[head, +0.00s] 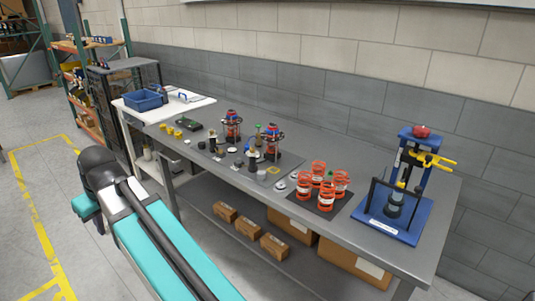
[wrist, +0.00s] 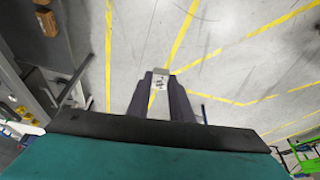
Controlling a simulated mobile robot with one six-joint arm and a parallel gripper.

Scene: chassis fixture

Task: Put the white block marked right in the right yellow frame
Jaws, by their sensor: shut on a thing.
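My gripper (wrist: 161,92) shows in the wrist view, its two dark fingers shut on a white block (wrist: 160,80) with dark marking on its face; the marking is too small to read. The gripper is over open floor, away from the bench top. The head view shows my teal arm in front of the bench, but the gripper and the block are not visible there.
The long grey bench (head: 385,235) carries orange coil springs (head: 304,184), strut assemblies (head: 273,140), small loose parts and a blue press (head: 405,195). A blue bin (head: 143,101) stands at the far left end. Boxes (head: 274,246) sit on the lower shelf. The floor beside the bench is clear.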

